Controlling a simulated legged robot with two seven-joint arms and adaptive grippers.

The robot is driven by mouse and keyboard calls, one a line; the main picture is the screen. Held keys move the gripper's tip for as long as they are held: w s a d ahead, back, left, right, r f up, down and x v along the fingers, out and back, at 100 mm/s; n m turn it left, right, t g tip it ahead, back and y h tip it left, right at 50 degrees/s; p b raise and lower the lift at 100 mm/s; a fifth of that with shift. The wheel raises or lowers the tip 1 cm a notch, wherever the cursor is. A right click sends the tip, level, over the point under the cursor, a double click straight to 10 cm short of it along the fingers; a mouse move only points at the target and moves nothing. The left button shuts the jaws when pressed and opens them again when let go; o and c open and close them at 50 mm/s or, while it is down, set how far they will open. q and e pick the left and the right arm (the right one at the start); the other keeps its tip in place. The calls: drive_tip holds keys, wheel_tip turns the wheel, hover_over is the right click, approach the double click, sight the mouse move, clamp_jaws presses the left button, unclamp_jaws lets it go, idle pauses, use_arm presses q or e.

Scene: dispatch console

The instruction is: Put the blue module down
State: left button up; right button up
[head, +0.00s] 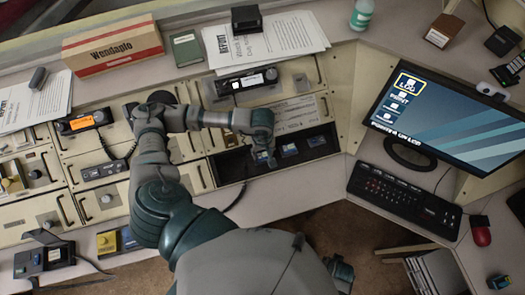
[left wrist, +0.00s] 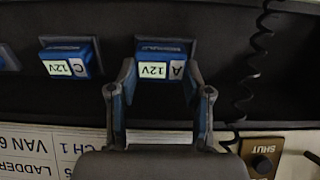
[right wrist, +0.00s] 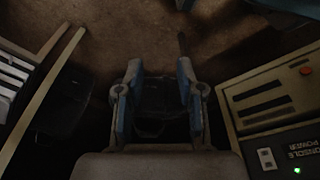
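A blue module (left wrist: 162,68) labelled "A 12V" sits in a dark-framed slot of the recessed bay (head: 232,168). My left gripper (head: 264,160) is over the bay in the head view and largely hides this module there. In the left wrist view my left gripper (left wrist: 161,72) is open, with one fingertip on each side of module A; any contact is hard to tell. A second blue module (left wrist: 68,64), labelled "C 12V", sits in the neighbouring slot. More blue modules (head: 289,149) show right of the gripper. My right gripper (right wrist: 158,75) is open and empty over the floor.
A coiled cord (left wrist: 255,70) hangs beside module A. A brown switch panel (left wrist: 262,158) is near the bay's edge. The keyboard (head: 403,198) and monitor (head: 450,115) stand to the right. A console box (right wrist: 275,115) is beside my right gripper.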

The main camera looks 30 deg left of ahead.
sight(262, 152)
use_arm(q)
drive_tip(key=o, duration=0.4)
drive_tip(key=shift+a+f, duration=0.25)
drive_tip(key=shift+a, duration=0.4)
use_arm(e)
drive_tip(key=shift+a+r, duration=0.1)
drive_tip(key=shift+a, duration=0.35)
use_arm(q)
drive_tip(key=shift+d+r, duration=0.25)
drive_tip(key=shift+r, duration=0.15)
wheel_tip(262, 152, up, 11)
drive_tip(key=shift+r+p, duration=0.15)
drive_tip(key=shift+p, duration=0.25)
use_arm(e)
drive_tip(key=shift+s+d+f, duration=0.15)
drive_tip(key=shift+s+f, duration=0.1)
drive_tip(key=shift+f, duration=0.3)
drive_tip(key=shift+s+d+f, duration=0.1)
drive_tip(key=shift+s+f, duration=0.1)
drive_tip(key=shift+f, duration=0.35)
use_arm(q)
drive_tip(key=shift+d, duration=0.15)
use_arm(e)
drive_tip(key=shift+d, duration=0.1)
